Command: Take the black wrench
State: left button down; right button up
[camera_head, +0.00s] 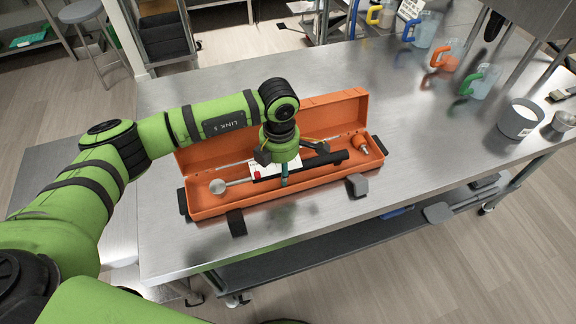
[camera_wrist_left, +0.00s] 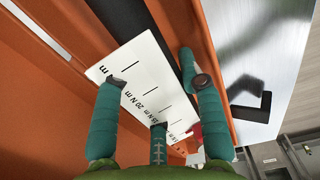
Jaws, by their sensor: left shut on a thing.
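The black wrench (camera_head: 325,160) lies lengthwise in the open orange toolbox (camera_head: 235,205). It has a black handle at the right, a round silver head at the left and a white scale plate. The plate (camera_wrist_left: 140,80) and part of the dark wrench bar (camera_wrist_left: 130,20) show in the left wrist view. My left gripper (camera_head: 284,174) reaches down into the toolbox, with teal fingers (camera_wrist_left: 158,110) around the wrench's middle and shut on it. The gripper hides part of the middle. The wrench still appears low inside the box. My right gripper is out of view.
Jugs with orange (camera_head: 446,54) and green (camera_head: 478,82) handles and a grey pot (camera_head: 519,120) stand at the table's right. The steel table (camera_head: 420,170) is clear right of the box.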

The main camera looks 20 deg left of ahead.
pick_arm(q)
jog(key=shift+r+p, duration=0.6)
jog(key=shift+r, duration=0.65)
jog(key=shift+r+p, duration=1.3)
jog(key=shift+r, duration=1.25)
jog(key=c, duration=1.5)
grip_release()
jog(key=shift+f, duration=0.1)
grip_shut()
